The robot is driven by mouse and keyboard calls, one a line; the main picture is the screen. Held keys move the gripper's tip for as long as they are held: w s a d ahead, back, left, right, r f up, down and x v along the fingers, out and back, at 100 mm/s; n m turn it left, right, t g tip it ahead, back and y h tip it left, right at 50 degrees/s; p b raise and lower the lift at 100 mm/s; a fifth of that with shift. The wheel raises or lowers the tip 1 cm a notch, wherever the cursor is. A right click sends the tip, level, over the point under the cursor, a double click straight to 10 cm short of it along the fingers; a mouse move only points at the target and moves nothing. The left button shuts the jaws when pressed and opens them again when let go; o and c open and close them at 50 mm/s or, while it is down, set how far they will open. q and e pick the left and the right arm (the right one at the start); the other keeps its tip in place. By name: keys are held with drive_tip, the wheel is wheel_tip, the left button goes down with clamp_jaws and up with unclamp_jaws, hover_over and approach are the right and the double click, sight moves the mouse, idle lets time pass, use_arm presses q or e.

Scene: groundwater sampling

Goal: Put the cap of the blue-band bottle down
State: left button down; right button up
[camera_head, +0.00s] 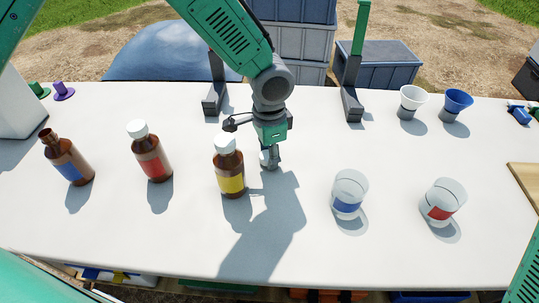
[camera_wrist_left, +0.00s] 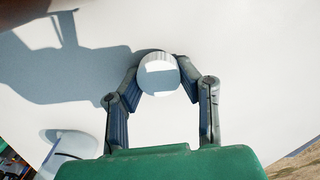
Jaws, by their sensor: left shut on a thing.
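The blue-band bottle (camera_head: 68,163) is brown and stands uncapped at the left of the table, its neck bare. My left gripper (camera_head: 269,157) points down just right of the yellow-band bottle (camera_head: 230,172). It is shut on a round white cap, which shows between the fingertips in the left wrist view (camera_wrist_left: 158,75). The cap is close to the tabletop; I cannot tell whether it touches it. In the head view the fingers partly hide it. My right gripper is out of view.
A capped red-band bottle (camera_head: 152,157) stands between the other two bottles. A blue-marked beaker (camera_head: 349,192) and a red-marked beaker (camera_head: 441,203) stand at the right. White (camera_head: 412,98) and blue (camera_head: 457,101) funnels stand behind them. The white table (camera_head: 300,245) is clear in front.

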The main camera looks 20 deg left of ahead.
use_arm(q)
drive_tip(key=shift+r, duration=0.1)
drive_tip(key=shift+s+f, duration=0.25)
drive_tip(key=shift+f, duration=0.35)
drive_tip(key=c, duration=1.6)
unclamp_jaws()
drive_tip(key=o, duration=0.4)
drive_tip(key=shift+f, duration=0.1)
drive_tip(key=shift+o, duration=0.2)
drive_tip(key=shift+w+f, duration=0.1)
drive_tip(key=shift+w+r, duration=0.1)
drive_tip(key=shift+r, duration=0.15)
drive_tip(key=shift+r, duration=0.4)
wheel_tip(320, 180, up, 12)
drive_tip(key=p, duration=0.2)
drive_tip(key=shift+r, duration=0.15)
